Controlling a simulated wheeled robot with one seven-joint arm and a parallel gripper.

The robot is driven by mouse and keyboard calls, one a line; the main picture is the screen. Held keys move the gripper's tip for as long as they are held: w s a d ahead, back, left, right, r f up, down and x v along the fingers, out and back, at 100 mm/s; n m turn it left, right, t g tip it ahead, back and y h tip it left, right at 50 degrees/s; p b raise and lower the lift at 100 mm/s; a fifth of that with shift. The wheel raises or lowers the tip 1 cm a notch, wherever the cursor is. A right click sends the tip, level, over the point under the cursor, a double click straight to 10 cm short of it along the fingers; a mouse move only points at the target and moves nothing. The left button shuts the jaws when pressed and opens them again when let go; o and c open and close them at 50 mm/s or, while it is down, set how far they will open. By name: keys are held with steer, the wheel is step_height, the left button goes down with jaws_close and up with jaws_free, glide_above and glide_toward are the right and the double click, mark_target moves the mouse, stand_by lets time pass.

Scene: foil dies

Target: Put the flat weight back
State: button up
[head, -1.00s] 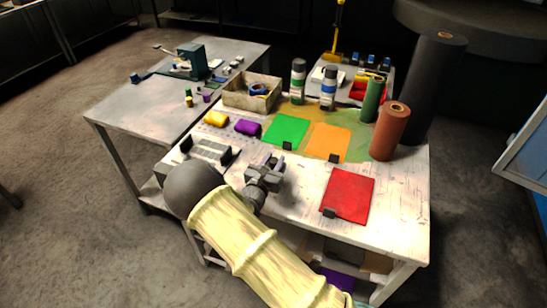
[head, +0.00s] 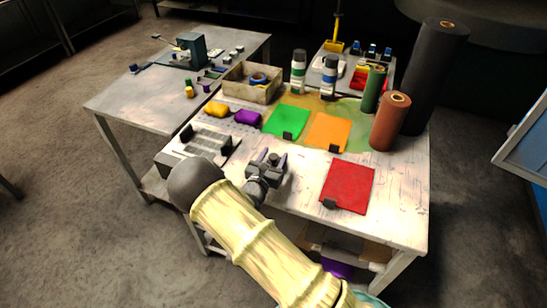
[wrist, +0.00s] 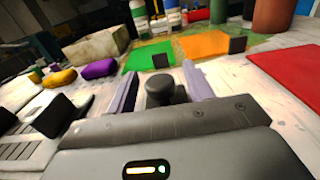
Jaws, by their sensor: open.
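My gripper (head: 270,158) is open over the front of the white worktable (head: 402,212), left of the red sheet (head: 347,188). In the wrist view its two pale fingers (wrist: 160,84) stand apart. A dark, round-topped knob (wrist: 160,92) shows between them, with no clear contact; I cannot tell whether it belongs to the flat weight. The knob's lower part is hidden by the gripper body. Small black blocks lie at the front edges of the green sheet (head: 287,120), the orange sheet (head: 328,131) and the red sheet.
A grey rack with black uprights (head: 208,141) stands left of my gripper. Yellow (head: 215,110) and purple (head: 248,117) pieces lie behind it, near a box (head: 233,88). Brown (head: 390,122) and black (head: 436,75) rolls stand upright at right. The right front tabletop is clear.

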steer(key=shift+r, duration=0.15)
steer(key=b+v, duration=0.1)
steer(key=v, duration=1.1)
steer(key=shift+b, duration=0.4)
steer(key=d+m+g+h, duration=0.1)
steer(key=d+m+g, duration=0.1)
steer(key=d, duration=0.2)
steer(key=s+d+r+m+g+h, duration=0.1)
steer(key=d+m+g+h, duration=0.1)
steer(key=d+m, duration=0.1)
steer(key=d+r+m+g+h, duration=0.1)
steer(key=d+m+g+h, duration=0.1)
steer(key=d, duration=0.3)
steer(key=shift+s+m, duration=0.3)
steer(key=shift+s, duration=0.05)
steer(key=s+d+m+g, duration=0.7)
steer(key=d+m+g, duration=0.1)
steer(key=d+g, duration=0.1)
steer(key=s+d+r+m+y, duration=0.1)
steer(key=s+r+m+y, duration=0.6)
steer(key=m+y, duration=0.4)
steer(key=r+m, duration=0.1)
steer(key=m, duration=0.4)
steer(key=shift+r+t, duration=0.25)
steer(key=shift+t, duration=0.05)
